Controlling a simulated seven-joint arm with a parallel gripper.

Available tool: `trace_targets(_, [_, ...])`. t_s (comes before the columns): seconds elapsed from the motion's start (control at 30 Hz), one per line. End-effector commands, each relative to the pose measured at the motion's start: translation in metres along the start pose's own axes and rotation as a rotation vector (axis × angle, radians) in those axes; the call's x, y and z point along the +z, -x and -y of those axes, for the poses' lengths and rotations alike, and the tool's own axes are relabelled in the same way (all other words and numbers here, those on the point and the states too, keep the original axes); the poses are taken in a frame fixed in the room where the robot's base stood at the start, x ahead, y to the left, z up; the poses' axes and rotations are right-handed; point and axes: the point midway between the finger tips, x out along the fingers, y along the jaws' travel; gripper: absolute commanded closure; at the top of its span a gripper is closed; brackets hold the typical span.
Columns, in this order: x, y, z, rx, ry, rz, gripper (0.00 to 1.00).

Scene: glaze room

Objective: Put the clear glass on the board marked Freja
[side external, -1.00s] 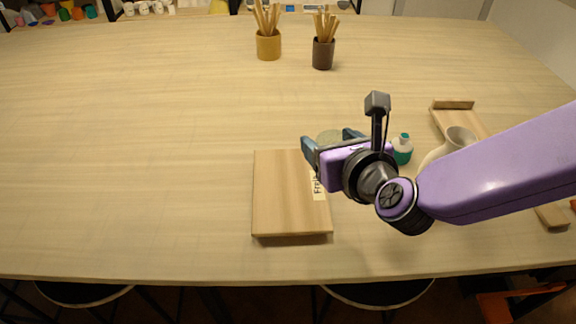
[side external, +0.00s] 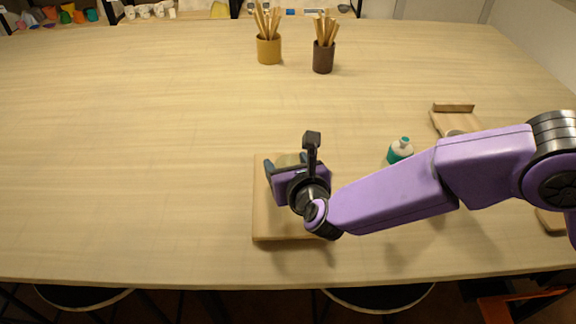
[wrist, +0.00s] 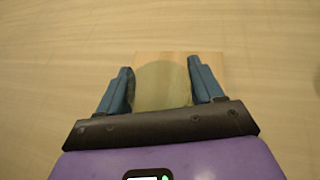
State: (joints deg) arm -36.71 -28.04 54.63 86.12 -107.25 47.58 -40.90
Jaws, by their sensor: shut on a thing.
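My gripper (side external: 286,161) is shut on the clear glass (wrist: 160,88), a pale greenish, see-through round shape between the blue fingers in the wrist view. In the side view only a little of the glass (side external: 287,159) shows, behind the gripper. The wooden board (side external: 268,222) lies on the table below, and the gripper and glass are over its area. Part of the board (wrist: 210,66) also shows beyond the glass in the wrist view. My arm now hides the board's label. I cannot tell whether the glass touches the board.
A second wooden board (side external: 453,121) with a raised end lies further right, partly behind my arm. A yellow pot (side external: 269,50) and a brown pot (side external: 323,57) of sticks stand at the back. The table's left is clear.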

Motion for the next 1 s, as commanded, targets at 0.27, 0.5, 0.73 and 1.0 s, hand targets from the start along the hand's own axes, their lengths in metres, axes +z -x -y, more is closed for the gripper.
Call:
trace_targets(0.27, [-0.0047, -0.0024, -0.0002, 0.001, -0.001, 0.003, 0.71])
trace_targets(0.5, [-0.0080, -0.0036, 0.0000, 0.000, -0.001, 0.002, 0.24])
trace_targets(0.73, [-0.0079, -0.0035, 0.0001, 0.000, -0.001, 0.001, 0.08])
trace_targets(1.0, [-0.0047, 0.0046, -0.0008, 0.002, -0.001, 0.001, 0.08])
